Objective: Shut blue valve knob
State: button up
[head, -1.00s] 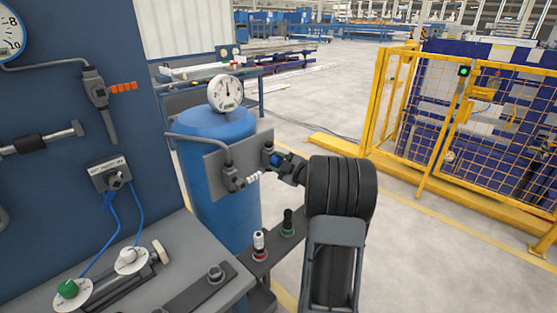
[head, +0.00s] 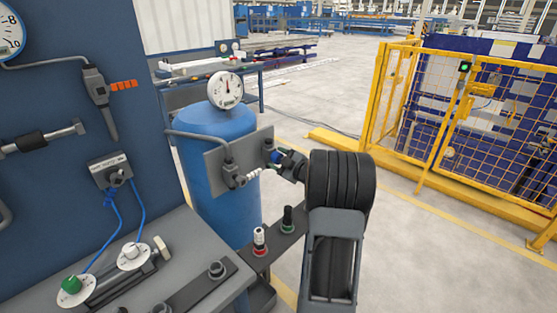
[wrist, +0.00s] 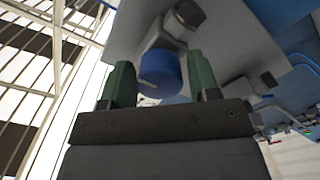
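The blue valve knob (wrist: 160,72) shows in the wrist view between the two green fingers of my gripper (wrist: 161,84). There is a gap on both sides of the knob, so my gripper is open around or just in front of it; I cannot tell how deep the knob sits between the fingers. In the head view my gripper (head: 284,157) is at the right side of the grey valve plate (head: 222,168), and the knob is mostly hidden by it. The valve plate is fixed in front of a blue tank (head: 210,200).
A pressure gauge (head: 225,90) tops the tank. A red-and-white knob (head: 259,241) and a green-and-black knob (head: 287,219) stand on a shelf below. A workbench (head: 180,240) and blue panel (head: 70,130) are at left. A yellow fence (head: 440,130) is at right, with open floor before it.

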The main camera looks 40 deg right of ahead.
aim_at(271, 146)
jog(key=shift+o, duration=1.1)
jog(key=shift+r, duration=0.2)
jog(key=shift+r, duration=0.4)
notch_tip(271, 146, up, 3)
jog(key=shift+s+f, duration=0.1)
jog(key=shift+f, duration=0.05)
jog(key=s+a+r, duration=0.6)
jog(key=s+r, duration=0.3)
jog(key=s, duration=0.3)
jog(key=shift+s+a, duration=0.15)
jog(key=shift+s, duration=0.05)
jog(key=shift+r, duration=0.1)
